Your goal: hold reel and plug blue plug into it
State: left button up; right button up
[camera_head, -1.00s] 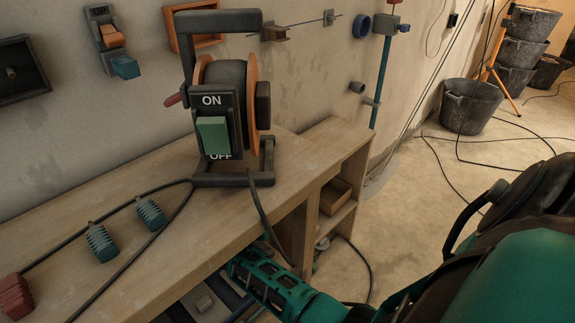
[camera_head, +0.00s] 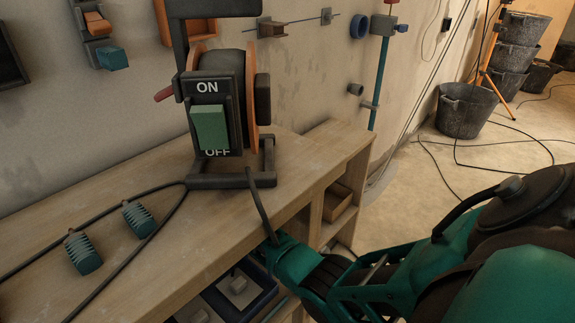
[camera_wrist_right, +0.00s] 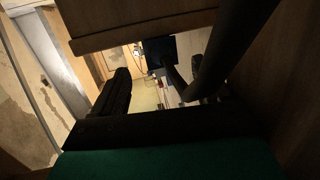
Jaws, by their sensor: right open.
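The cable reel (camera_head: 231,85) stands upright on the wooden bench in its dark frame. It has orange side discs and a front switch box with a green ON/OFF switch (camera_head: 210,128). Two ribbed blue-teal plugs lie on the bench left of it, one nearer (camera_head: 84,252) and one farther (camera_head: 139,219). My right arm reaches in from the right to the bench's front edge, below and in front of the reel. My right gripper (camera_wrist_right: 165,75) is open in the wrist view, with dark fingers; its tips are not clear in the head view. My left gripper is not in view.
Black cables run along the bench (camera_head: 150,265), and one hangs over its front edge near my right wrist. Shelves under the bench hold a blue tray (camera_head: 238,295). Black buckets (camera_head: 466,108) and an orange stand are at the back right. A wall switch (camera_head: 98,24) is at upper left.

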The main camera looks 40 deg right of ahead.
jog(key=x, duration=0.4)
jog(key=shift+b, duration=0.35)
jog(key=shift+c, duration=0.4)
jog(key=c, duration=1)
jog(key=shift+c, duration=1)
jog(key=shift+r, duration=0.1)
